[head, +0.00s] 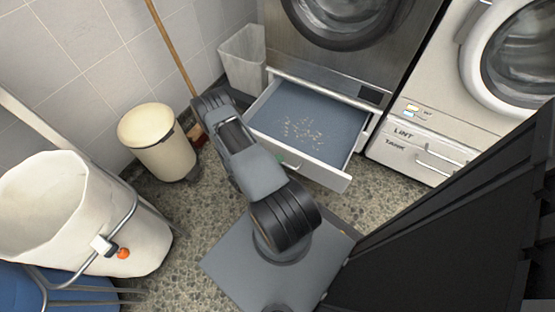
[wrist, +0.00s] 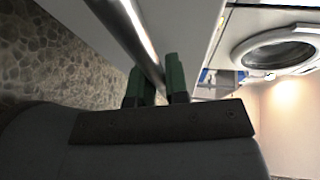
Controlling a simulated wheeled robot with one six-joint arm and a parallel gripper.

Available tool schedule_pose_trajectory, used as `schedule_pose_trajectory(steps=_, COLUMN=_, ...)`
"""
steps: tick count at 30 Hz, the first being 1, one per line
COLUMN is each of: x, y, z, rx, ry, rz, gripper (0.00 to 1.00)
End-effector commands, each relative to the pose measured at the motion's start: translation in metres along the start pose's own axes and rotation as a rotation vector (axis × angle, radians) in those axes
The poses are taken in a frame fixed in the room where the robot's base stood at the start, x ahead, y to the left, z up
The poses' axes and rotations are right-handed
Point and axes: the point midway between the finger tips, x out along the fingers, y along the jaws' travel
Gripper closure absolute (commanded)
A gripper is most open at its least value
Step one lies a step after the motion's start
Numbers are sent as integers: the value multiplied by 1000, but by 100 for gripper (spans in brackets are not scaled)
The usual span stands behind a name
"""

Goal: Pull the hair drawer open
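The drawer (head: 335,125) under the dark steel machine stands pulled out, its blue-grey floor strewn with small pale bits. Its light front panel (head: 325,175) faces me, and I read no label on it. In the wrist view, a shiny bar handle (wrist: 142,35) runs along that panel and passes between the two green fingers of my gripper (wrist: 157,84). The fingers sit close on both sides of the bar. In the head view my arm hides most of the handle, and only a bit of green finger shows at the drawer front.
A white machine (head: 425,85) with a shut drawer labelled "LINT" (head: 410,150) stands to the right. A cream bin (head: 157,145), a clear bin (head: 243,58), a broom (head: 172,45) and a white laundry bag (head: 70,215) are at left. A dark panel (head: 460,215) fills the lower right.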

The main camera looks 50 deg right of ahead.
Motion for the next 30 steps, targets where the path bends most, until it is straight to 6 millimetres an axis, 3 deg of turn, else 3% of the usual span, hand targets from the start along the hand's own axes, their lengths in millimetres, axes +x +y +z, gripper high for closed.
schedule_pose_trajectory(steps=8, x=-1, y=0, z=0, rx=1, ry=-1, rz=0, gripper=61)
schedule_pose_trajectory(steps=17, x=-5, y=-1, z=1, rx=0, ry=-3, rz=0, gripper=61)
schedule_pose_trajectory(steps=23, x=-35, y=-2, z=1, rx=0, ry=-9, rz=0, gripper=61)
schedule_pose_trajectory(steps=30, x=-84, y=-2, z=1, rx=1, ry=-8, rz=0, gripper=61)
